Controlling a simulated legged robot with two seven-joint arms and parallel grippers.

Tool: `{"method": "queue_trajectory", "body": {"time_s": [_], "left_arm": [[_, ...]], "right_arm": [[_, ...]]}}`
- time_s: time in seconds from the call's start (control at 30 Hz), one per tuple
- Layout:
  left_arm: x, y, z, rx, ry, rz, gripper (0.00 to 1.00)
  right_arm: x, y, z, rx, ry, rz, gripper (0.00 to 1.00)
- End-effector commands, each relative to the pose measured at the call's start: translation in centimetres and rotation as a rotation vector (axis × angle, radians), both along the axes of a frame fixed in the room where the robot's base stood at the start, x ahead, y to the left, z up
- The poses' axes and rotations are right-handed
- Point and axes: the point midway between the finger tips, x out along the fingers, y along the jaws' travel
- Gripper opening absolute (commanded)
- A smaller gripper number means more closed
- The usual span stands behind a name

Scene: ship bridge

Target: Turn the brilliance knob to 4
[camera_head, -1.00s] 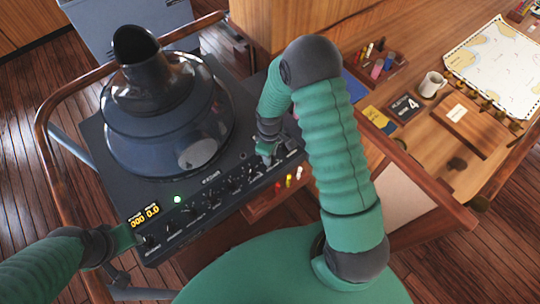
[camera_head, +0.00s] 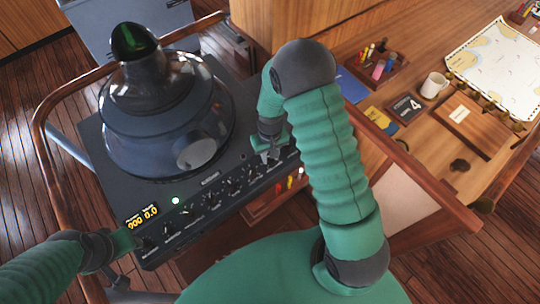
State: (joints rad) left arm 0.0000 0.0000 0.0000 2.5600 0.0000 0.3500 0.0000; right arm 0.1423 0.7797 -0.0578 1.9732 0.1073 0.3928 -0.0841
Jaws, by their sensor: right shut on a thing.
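The radar console (camera_head: 215,206) carries a row of several small dark knobs along its sloped front edge. My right gripper (camera_head: 268,158) points down at the right end of this row and is shut on a knob, which the fingers mostly hide. The labels are too small to read, so I cannot tell which knob is the brilliance knob or its setting. My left gripper (camera_head: 130,240) is at the console's left front corner, next to the leftmost knob; its fingers are too small and dark to judge.
A domed viewing hood (camera_head: 165,115) stands on the console beside a lit yellow display (camera_head: 142,217) and a green light (camera_head: 175,201). A wooden rail (camera_head: 42,150) runs around the left.

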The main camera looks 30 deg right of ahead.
Motion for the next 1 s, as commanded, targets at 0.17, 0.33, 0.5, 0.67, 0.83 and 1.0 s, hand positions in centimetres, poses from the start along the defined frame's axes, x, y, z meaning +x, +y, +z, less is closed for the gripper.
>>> {"method": "queue_trajectory", "body": {"time_s": [0.17, 0.33, 0.5, 0.67, 0.83, 1.0], "left_arm": [[-0.01, 0.00, -0.01, 0.000, 0.000, 0.000, 0.36], [0.00, 0.00, -0.01, 0.000, 0.000, 0.000, 0.36], [0.00, 0.00, -0.01, 0.000, 0.000, 0.000, 0.36], [-0.01, 0.00, -0.01, 0.000, 0.000, 0.000, 0.36], [0.00, 0.00, -0.03, 0.000, 0.000, 0.000, 0.36], [0.00, 0.00, -0.05, 0.000, 0.000, 0.000, 0.36]], "right_arm": [[0.64, -0.16, 0.34, -0.004, -0.018, -0.031, 0.00], [0.63, -0.18, 0.35, -0.005, -0.017, -0.040, 0.00], [0.63, -0.19, 0.34, -0.005, -0.017, -0.039, 0.00], [0.58, -0.18, 0.33, -0.004, -0.015, -0.038, 0.36], [0.33, -0.11, 0.19, -0.002, -0.010, -0.038, 0.48], [0.17, -0.07, 0.12, -0.001, -0.006, -0.038, 0.48]]}}
